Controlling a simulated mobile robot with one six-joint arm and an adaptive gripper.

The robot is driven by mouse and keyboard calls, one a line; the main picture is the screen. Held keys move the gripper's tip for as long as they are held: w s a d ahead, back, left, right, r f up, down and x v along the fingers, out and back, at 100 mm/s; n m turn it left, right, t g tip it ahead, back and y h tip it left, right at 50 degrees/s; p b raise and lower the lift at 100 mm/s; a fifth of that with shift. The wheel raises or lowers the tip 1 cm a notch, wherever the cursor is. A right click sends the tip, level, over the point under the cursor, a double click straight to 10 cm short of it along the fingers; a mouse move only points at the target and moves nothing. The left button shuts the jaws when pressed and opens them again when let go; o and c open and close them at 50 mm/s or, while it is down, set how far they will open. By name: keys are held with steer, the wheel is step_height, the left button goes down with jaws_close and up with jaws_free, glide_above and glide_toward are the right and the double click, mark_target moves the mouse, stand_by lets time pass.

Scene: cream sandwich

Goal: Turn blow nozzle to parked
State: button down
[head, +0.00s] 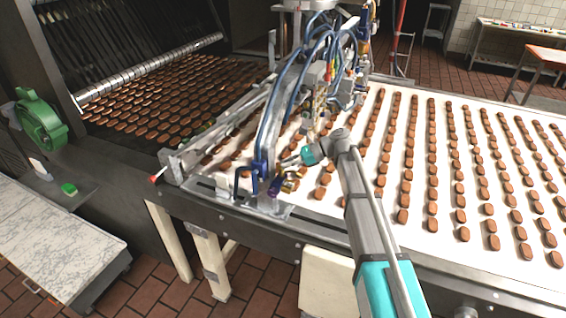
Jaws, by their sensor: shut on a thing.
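My gripper (285,162) reaches in from the right over the near edge of the conveyor, beyond a teal wrist ring (308,154). It is shut on a small part among the blue and purple fittings at the near foot of the machine frame, which I take to be the blow nozzle. The part between the fingertips is too small to make out, and its turned position cannot be told. A purple fitting (274,187) and a blue bracket (262,170) stand just left of and below the fingertips.
Blue hoses and valves (320,70) crowd the frame above my gripper. Rows of brown biscuits lie on the white belt (395,215) to the right and on the dark oven conveyor at left.

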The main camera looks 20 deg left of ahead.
steer(key=shift+w+a+r, duration=0.15)
steer(key=shift+w, duration=0.15)
stand_by(0.4)
steer(key=c, duration=0.7)
jaws_free()
steer(key=shift+o, duration=0.4)
steer(key=shift+s, duration=0.1)
steer(key=shift+c, duration=0.7)
steer(key=p+v, duration=0.5)
steer(key=v, duration=0.8)
steer(key=shift+d, duration=0.5)
